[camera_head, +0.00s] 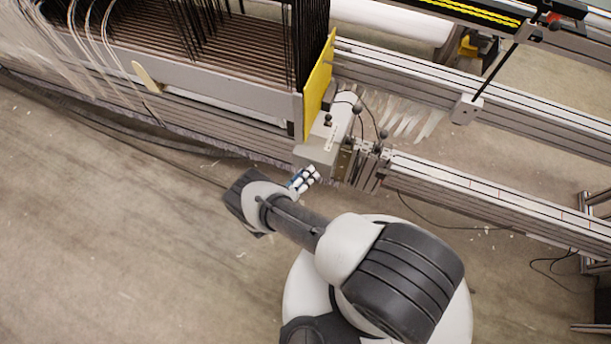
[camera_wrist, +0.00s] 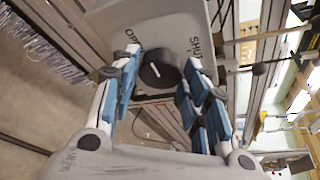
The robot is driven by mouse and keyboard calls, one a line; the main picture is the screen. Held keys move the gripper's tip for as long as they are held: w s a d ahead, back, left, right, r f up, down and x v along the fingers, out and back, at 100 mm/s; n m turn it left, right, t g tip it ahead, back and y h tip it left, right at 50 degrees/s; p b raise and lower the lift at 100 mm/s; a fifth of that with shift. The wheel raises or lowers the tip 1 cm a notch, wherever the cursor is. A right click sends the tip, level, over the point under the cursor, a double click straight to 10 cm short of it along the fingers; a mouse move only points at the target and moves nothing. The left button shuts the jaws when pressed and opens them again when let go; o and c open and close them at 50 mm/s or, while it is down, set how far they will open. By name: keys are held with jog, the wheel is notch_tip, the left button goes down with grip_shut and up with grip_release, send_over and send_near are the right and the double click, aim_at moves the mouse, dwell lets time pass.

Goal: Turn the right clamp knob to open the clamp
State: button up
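The clamp knob (camera_wrist: 158,70) is a round black dial with a white mark, on a light grey housing (camera_wrist: 160,20). The housing is lettered OP..., partly hidden, to the left of the knob and SHUT to the right. In the head view the grey clamp housing (camera_head: 320,146) sits at the rail's left end, beside the yellow plate; the knob is hidden there. My gripper (camera_wrist: 166,62) is open, with one blue-padded finger on each side of the knob. I cannot tell whether either finger touches it. In the head view my gripper (camera_head: 306,176) is just below the housing.
A yellow plate (camera_head: 318,85) stands at the loom frame's end, with dense dark threads (camera_head: 308,40) behind it. A metal rail (camera_head: 480,197) runs right from the clamp. Thin levers (camera_head: 368,122) stick up beside the housing. The floor (camera_head: 110,250) at lower left is clear.

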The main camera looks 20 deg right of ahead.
jog(key=o, duration=0.3)
jog(key=v, duration=1.2)
